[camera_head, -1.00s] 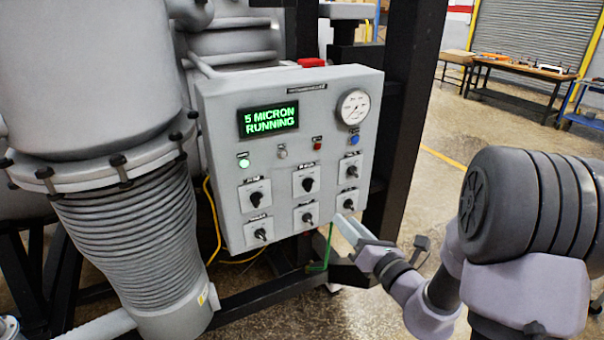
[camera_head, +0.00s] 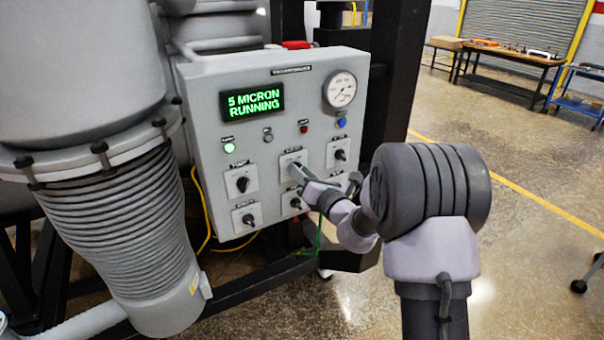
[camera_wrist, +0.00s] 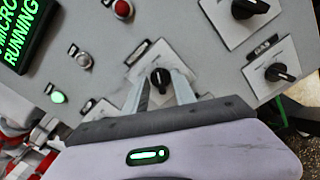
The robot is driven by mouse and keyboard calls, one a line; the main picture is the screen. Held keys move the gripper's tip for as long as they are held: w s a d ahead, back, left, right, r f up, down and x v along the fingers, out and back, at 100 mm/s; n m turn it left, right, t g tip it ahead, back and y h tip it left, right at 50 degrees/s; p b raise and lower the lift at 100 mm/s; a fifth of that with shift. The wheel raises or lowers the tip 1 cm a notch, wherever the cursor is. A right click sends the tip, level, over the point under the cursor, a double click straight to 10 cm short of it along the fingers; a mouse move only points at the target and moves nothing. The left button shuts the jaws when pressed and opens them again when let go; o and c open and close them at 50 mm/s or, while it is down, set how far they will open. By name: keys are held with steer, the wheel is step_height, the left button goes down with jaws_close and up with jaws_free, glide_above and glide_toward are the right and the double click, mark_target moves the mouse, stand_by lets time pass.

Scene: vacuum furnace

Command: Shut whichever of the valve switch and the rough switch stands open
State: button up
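The grey control panel (camera_head: 210,110) carries several black rotary switches on white plates. My gripper (camera_head: 292,172) is at the upper middle switch, largely hiding it in the head view. In the wrist view that switch's black knob (camera_wrist: 160,77) sits between the two fingers of my gripper (camera_wrist: 164,88). The fingers are apart, with gaps beside the knob, so they do not look closed on it. The upper left switch (camera_head: 242,184), upper right switch (camera_head: 340,154) and lower middle switch (camera_head: 296,203) are uncovered. The valve and rough labels are too small to read.
The display (camera_head: 254,101) reads "5 MICRON RUNNING". A gauge (camera_head: 341,89) and a green lamp (camera_head: 229,147) are on the panel. The ribbed bellows (camera_head: 120,230) stands left of the panel. A dark frame post (camera_head: 392,80) stands right of it.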

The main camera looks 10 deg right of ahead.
jaws_close()
steer(key=shift+n, duration=0.4)
steer(key=n+b, duration=0.8)
steer(key=n, duration=0.2)
steer(key=shift+a+f+n+b, duration=0.1)
steer(key=shift+a+n+b, duration=0.05)
steer(key=shift+n+b, duration=0.25)
steer(key=shift+n, duration=0.3)
steer(key=shift+o, duration=0.2)
jaws_free()
